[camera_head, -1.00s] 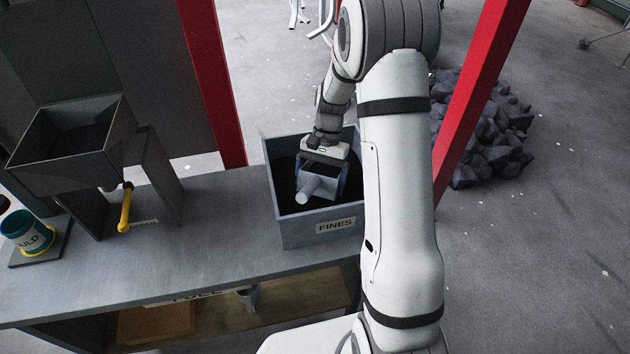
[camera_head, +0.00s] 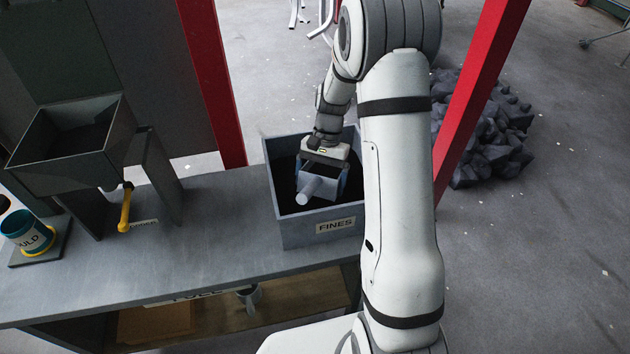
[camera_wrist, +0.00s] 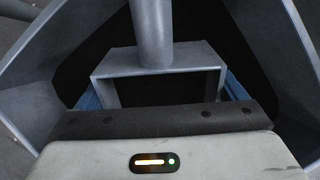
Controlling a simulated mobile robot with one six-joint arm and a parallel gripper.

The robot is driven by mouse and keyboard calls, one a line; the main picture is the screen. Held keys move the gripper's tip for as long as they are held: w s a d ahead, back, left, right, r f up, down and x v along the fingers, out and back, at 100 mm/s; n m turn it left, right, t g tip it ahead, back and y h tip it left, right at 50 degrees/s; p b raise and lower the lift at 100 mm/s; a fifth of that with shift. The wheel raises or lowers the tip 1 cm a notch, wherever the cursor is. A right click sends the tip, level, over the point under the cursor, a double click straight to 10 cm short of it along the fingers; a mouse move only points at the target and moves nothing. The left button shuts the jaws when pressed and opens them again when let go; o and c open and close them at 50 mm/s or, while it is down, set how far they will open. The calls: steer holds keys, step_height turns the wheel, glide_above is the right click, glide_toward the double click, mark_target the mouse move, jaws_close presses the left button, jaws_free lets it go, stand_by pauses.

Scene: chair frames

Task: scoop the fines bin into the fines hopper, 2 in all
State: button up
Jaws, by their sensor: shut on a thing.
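The fines bin (camera_head: 287,233) is a grey open box labelled FINES, with dark material inside, on the right end of the bench. My gripper (camera_head: 322,172) reaches down into it and is shut on a grey scoop (camera_head: 308,189) with a round handle. In the wrist view, the scoop (camera_wrist: 152,45) shows in front of my gripper (camera_wrist: 160,92), with the bin walls (camera_wrist: 45,75) around it. I cannot tell how much the scoop holds. A grey hopper (camera_head: 60,168) with a dark inside and a yellow handle (camera_head: 125,208) below stands at the left of the bench; its label is unreadable.
A teal and white mould cup (camera_head: 27,232) stands on a dark plate at the far left. The bench top (camera_head: 215,225) is clear between hopper and bin. Red posts (camera_head: 210,80) rise behind the bench and right of my arm (camera_head: 480,90). Dark rocks (camera_head: 490,140) lie on the floor.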

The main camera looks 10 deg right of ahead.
steer(key=shift+r, duration=0.15)
step_height(320, 180, up, 13)
steer(key=p, duration=0.9)
steer(key=shift+w, duration=0.1)
stand_by(1.1)
